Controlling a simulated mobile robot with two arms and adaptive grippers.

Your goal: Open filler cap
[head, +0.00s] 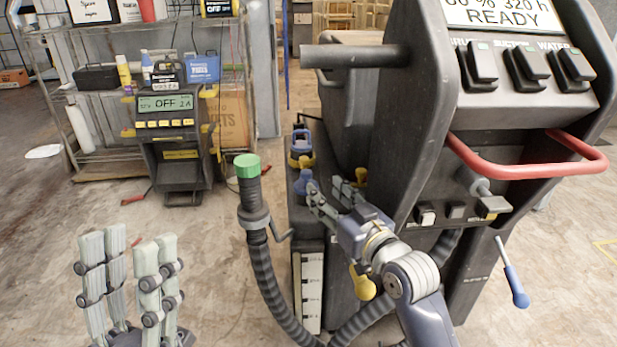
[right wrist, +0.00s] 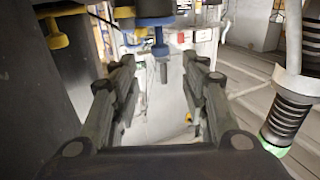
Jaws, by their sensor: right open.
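A blue cap with a yellow part below it (head: 300,145) sits on the machine's left side in the head view. A smaller blue knob (head: 303,182) is just below it, close to my right fingertips. A blue piece (right wrist: 160,46) shows beyond the fingers in the right wrist view. I cannot tell for sure which part is the filler cap. My left gripper (head: 130,240) is open and empty at the lower left, away from the machine.
The dark machine (head: 400,130) has a red handle (head: 530,165) and a yellow knob (head: 362,283). A ribbed hose with a green end (head: 246,165) stands left of my right gripper. A shelf rack (head: 100,95) and a device reading OFF (head: 168,120) are behind. Floor lies open at left.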

